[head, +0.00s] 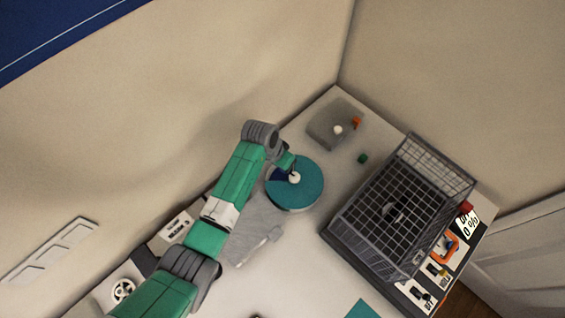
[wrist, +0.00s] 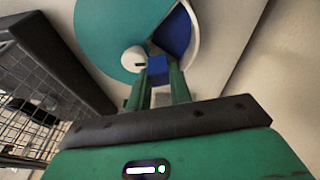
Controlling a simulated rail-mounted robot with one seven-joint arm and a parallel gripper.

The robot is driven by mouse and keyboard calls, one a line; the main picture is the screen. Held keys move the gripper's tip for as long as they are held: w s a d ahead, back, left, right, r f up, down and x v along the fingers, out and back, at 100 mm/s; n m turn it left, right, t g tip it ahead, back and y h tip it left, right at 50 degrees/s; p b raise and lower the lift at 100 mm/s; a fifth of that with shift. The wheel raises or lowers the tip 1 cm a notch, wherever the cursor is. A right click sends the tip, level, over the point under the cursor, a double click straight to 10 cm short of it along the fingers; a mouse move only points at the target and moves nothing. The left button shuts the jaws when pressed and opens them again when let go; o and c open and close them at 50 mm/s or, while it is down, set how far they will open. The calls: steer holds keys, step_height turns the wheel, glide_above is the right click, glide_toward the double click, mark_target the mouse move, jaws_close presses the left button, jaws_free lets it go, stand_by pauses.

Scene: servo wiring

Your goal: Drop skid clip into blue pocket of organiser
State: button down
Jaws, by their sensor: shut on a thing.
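The organiser (head: 308,192) is a round teal-topped drum with a white knob at its centre. A dark blue pocket shows as a wedge in its top (head: 279,174), and also in the wrist view (wrist: 178,32). My green gripper (wrist: 156,75) is over the organiser, beside the knob and near the blue wedge. It is shut on a small blue piece (wrist: 158,68), which I take to be the skid clip. The piece shows against the lower edge of the blue wedge; its height above it cannot be told. In the head view the gripper (head: 290,168) hides part of the organiser.
A wire basket (head: 405,200) stands right of the organiser, and shows at the left in the wrist view. A grey box (head: 326,133) and a small green item (head: 362,158) lie behind. Labelled cards line the right edge. Walls close off the back.

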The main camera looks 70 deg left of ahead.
steer(key=c, duration=1.2)
jaws_free()
steer(key=p+v, duration=0.1)
steer(key=v, duration=0.7)
